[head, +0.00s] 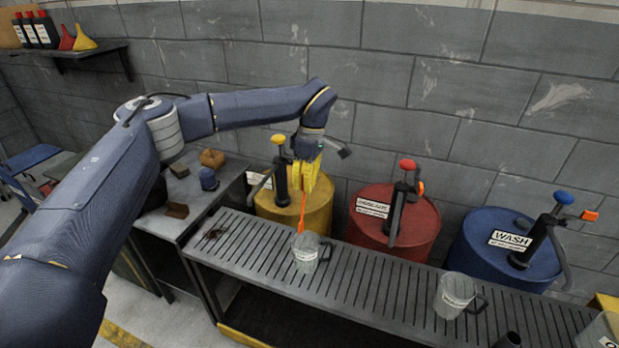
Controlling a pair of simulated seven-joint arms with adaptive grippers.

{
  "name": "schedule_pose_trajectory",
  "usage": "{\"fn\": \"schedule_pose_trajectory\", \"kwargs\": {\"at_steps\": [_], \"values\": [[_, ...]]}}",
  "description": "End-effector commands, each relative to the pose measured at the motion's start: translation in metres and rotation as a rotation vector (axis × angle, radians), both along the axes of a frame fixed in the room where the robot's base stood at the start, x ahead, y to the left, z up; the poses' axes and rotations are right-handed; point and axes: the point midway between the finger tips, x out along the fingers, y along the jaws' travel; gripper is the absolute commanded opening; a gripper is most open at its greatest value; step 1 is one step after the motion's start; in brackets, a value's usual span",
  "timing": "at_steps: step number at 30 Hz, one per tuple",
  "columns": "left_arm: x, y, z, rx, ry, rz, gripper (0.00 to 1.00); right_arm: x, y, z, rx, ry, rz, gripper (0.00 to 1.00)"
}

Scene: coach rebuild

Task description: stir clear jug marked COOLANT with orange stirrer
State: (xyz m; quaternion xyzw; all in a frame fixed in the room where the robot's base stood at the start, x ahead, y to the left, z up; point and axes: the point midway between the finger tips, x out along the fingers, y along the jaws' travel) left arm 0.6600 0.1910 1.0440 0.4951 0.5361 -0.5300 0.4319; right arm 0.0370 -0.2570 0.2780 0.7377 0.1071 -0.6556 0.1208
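My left gripper (307,174), with yellow fingers, is shut on the orange stirrer (302,213). The stirrer hangs nearly upright, and its lower end reaches the mouth of a clear jug (306,256) on the slatted bench. Whether the tip is inside the jug or just above it, I cannot tell. This jug has a dark handle on its right and a white label too small to read. A second clear jug (452,296) stands farther right. A third container (600,330) is cut off at the right edge. My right gripper is not in view.
Yellow, red (418,222) and blue (484,252) drums with pumps stand behind the slatted bench (375,290), against the block wall. A side table (222,180) at left holds small items. The bench is clear between the two jugs.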

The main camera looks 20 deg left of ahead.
Motion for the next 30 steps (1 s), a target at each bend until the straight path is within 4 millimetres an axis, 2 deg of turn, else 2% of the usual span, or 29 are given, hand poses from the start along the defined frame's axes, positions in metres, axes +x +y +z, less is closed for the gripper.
{"fn": "schedule_pose_trajectory", "kwargs": {"at_steps": [3,9,17,30], "values": [[0.012,-0.004,0.004,0.006,0.019,0.191,0.00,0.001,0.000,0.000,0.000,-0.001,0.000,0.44],[0.021,-0.006,0.008,0.012,0.038,0.388,0.00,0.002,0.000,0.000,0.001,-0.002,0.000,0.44],[0.026,-0.008,0.004,0.013,0.042,0.436,0.00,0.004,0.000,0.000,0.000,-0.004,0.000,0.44],[0.040,-0.009,-0.022,0.012,0.042,0.432,0.00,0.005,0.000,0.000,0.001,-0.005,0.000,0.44]]}}
